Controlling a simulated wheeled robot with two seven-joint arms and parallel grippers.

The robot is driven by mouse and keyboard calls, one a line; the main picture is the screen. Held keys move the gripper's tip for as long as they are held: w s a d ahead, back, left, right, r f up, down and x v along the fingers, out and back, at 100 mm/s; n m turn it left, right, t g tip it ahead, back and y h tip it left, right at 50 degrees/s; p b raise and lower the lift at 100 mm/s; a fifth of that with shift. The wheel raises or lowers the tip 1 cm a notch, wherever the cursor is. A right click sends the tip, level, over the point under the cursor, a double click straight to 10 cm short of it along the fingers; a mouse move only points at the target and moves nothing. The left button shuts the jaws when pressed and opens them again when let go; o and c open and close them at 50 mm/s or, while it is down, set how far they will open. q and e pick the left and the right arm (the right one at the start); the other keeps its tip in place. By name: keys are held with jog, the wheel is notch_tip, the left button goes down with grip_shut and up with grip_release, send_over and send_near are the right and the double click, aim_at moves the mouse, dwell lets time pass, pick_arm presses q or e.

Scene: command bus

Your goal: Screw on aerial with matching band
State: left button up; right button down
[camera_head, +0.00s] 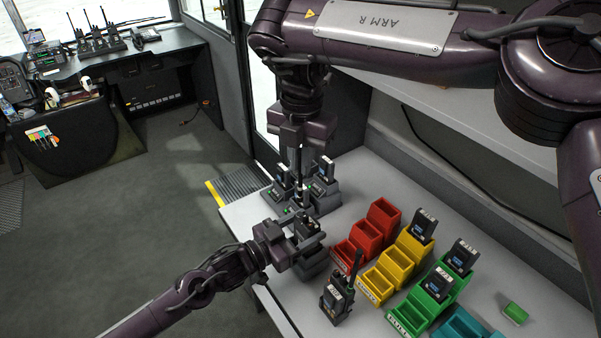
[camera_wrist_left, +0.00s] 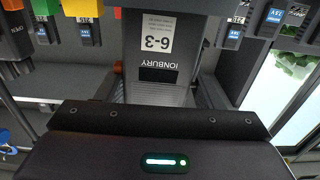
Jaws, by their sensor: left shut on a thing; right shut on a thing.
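My left gripper (camera_head: 298,238) is shut on a dark handheld radio (camera_head: 306,226) over the counter's left edge. In the left wrist view the radio (camera_wrist_left: 157,62) fills the middle, upside down, with a white label reading "6-3" and the word IONBURY; a small orange part shows at its side. My right gripper (camera_head: 298,158) points down above the radio and is shut on a thin dark upright piece, seemingly an aerial (camera_head: 299,172). Its lower end and any band colour are too small to tell, and I cannot tell whether it touches the radio.
Radios stand in a grey charger (camera_head: 326,198) behind the grippers. A radio with an aerial (camera_head: 338,298) stands in front. A small green block (camera_head: 515,313) lies far right.

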pick_arm(q)
jog(key=shift+s+f, duration=0.1)
jog(key=shift+f, duration=0.15)
pick_arm(e)
jog(key=shift+f, duration=0.55)
pick_arm(q)
jog(key=shift+f, duration=0.1)
